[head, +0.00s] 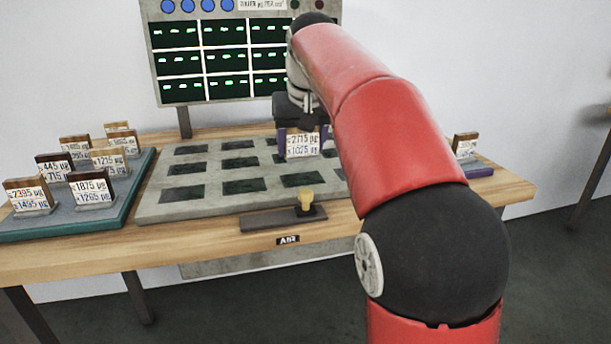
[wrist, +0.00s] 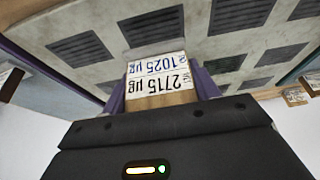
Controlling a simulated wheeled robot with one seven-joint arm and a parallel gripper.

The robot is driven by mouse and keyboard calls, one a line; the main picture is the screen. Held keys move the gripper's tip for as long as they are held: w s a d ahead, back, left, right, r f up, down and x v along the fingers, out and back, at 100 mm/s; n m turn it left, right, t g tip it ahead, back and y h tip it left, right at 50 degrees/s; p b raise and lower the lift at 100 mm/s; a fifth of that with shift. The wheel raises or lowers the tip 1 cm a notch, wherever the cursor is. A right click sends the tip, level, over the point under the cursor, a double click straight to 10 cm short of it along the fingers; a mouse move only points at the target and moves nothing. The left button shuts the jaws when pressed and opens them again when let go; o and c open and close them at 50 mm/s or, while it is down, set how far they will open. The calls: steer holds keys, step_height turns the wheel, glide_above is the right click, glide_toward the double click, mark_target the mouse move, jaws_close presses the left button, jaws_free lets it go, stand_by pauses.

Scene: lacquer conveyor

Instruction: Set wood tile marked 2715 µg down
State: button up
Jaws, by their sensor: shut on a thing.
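The wood tile marked 2715 µg (head: 303,145) has a white label that also reads 1025 µg. It is in my gripper (head: 302,130), above the right part of the grey slotted board (head: 165,208). In the wrist view the tile (wrist: 158,78) sits between the purple fingers of my gripper (wrist: 160,90), its label upside down. The gripper is shut on it. I cannot tell whether the tile's lower edge touches the board. My red arm hides the board's right side.
A green tray (head: 135,187) on the left holds several labelled tiles. Another tile (head: 465,145) stands at the right. A small holder with a yellow knob (head: 306,199) lies at the board's front. A display panel (head: 222,60) stands behind. Several dark slots are empty.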

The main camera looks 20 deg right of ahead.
mark_target(302, 155)
steer(key=shift+f+b, duration=2.3)
steer(key=shift+f, duration=0.1)
steer(key=shift+r, duration=0.15)
steer(key=o, duration=1.1)
steer(key=shift+f, duration=0.2)
steer(key=shift+o, duration=0.2)
steer(key=p+v, duration=0.4)
steer(key=v, duration=0.8)
steer(key=shift+r, duration=0.25)
